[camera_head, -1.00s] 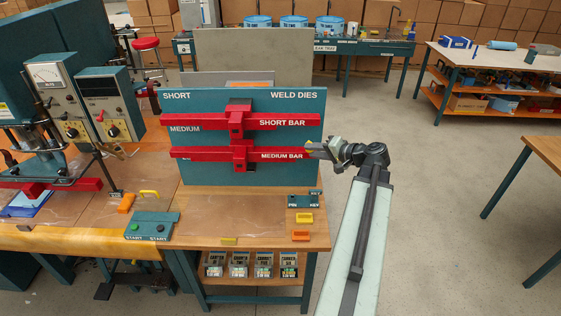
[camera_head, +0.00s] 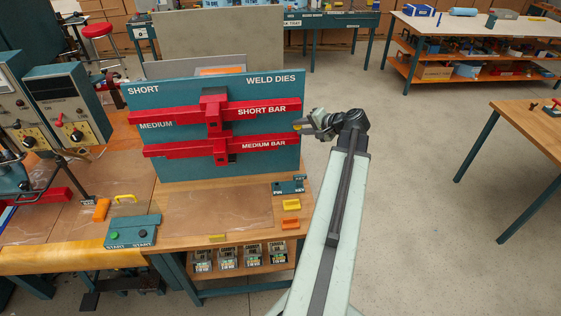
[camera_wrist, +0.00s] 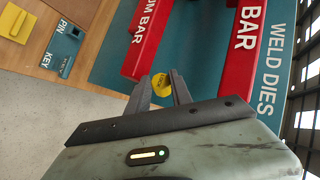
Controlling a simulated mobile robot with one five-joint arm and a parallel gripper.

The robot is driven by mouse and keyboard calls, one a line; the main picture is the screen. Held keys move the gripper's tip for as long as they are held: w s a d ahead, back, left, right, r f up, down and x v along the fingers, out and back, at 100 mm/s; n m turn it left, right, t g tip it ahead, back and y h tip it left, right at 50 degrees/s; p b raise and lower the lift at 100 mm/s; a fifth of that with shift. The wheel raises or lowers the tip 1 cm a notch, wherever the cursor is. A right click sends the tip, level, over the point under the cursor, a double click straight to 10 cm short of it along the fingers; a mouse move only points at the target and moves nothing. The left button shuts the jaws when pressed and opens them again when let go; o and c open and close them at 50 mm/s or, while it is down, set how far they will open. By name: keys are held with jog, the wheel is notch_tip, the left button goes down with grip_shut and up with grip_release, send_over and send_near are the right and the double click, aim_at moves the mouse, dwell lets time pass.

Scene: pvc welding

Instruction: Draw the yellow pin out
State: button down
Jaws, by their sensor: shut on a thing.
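My gripper (camera_head: 306,125) is at the right edge of the teal weld dies board (camera_head: 265,170), at a height between the red short bar (camera_head: 275,108) and the red medium bar (camera_head: 272,145). In the wrist view, its two dark fingers (camera_wrist: 159,92) are closed around a small round yellow piece, the yellow pin (camera_wrist: 161,83). The fingers hide part of the pin. Whether its far end is still in the board or free cannot be told. The red bars sit across the front of the board.
A small teal block marked PIN and KEY (camera_head: 289,186), a yellow block (camera_head: 292,204) and an orange block (camera_head: 291,223) lie at the bench's right edge. A teal start button box (camera_head: 132,231) stands left. The floor to the right is open, up to a wooden table (camera_head: 520,125).

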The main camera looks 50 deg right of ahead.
notch_tip(320, 180, down, 6)
jog(key=s+d+m+g+b, duration=0.2)
jog(key=d+m+b, duration=0.1)
jog(key=m, duration=0.1)
jog(key=w+a+f+m+y+b, duration=0.1)
jog(key=f+m+b, duration=0.1)
jog(key=f+m, duration=0.1)
jog(key=w+a+f+m+y+b, duration=0.1)
jog(key=a+f+m+b, duration=0.1)
jog(key=f+m+b, duration=0.1)
jog(key=w+a+f+m+g+b, duration=0.1)
jog(key=f+m+b, duration=0.2)
jog(key=shift+a+y, duration=0.35)
jog(key=shift+y, duration=0.05)
jog(key=w+a+m, duration=0.1)
jog(key=w+a+m+b, duration=0.1)
jog(key=a, duration=0.1)
jog(key=w+a+f+m+t+b, duration=0.1)
jog(key=a, duration=0.1)
jog(key=shift+y, duration=0.4)
